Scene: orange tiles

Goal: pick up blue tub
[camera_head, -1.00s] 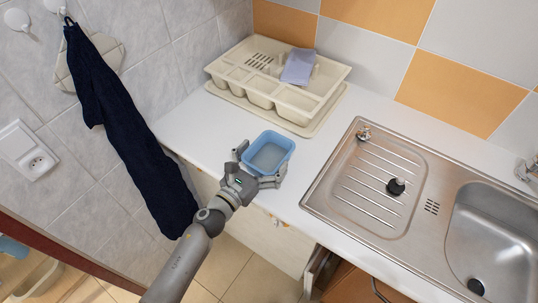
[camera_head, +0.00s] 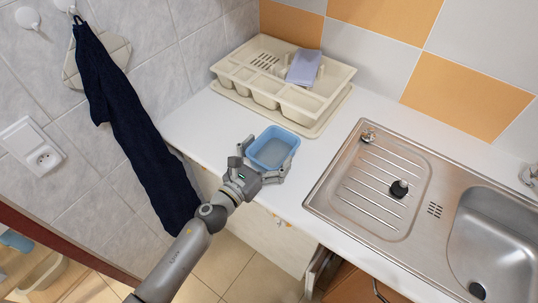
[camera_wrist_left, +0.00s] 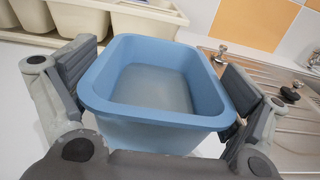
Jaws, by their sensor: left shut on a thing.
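The blue tub (camera_head: 273,150) is a small open rectangular container, upright and empty, at the front part of the white counter. My left gripper (camera_head: 262,162) is shut on the blue tub, with one finger on each side of it. In the left wrist view the tub (camera_wrist_left: 153,125) fills the middle, between the two dark finger pads of the left gripper (camera_wrist_left: 157,88). The tub's underside is hidden, so I cannot tell how far it is above the counter. My right gripper is not in view.
A cream dish rack (camera_head: 330,95) with a lilac cloth (camera_head: 303,67) stands behind the tub. A steel sink (camera_head: 430,215) lies to the right. A dark blue towel (camera_head: 130,125) hangs on the left wall. The white counter (camera_head: 200,122) is clear left of the tub.

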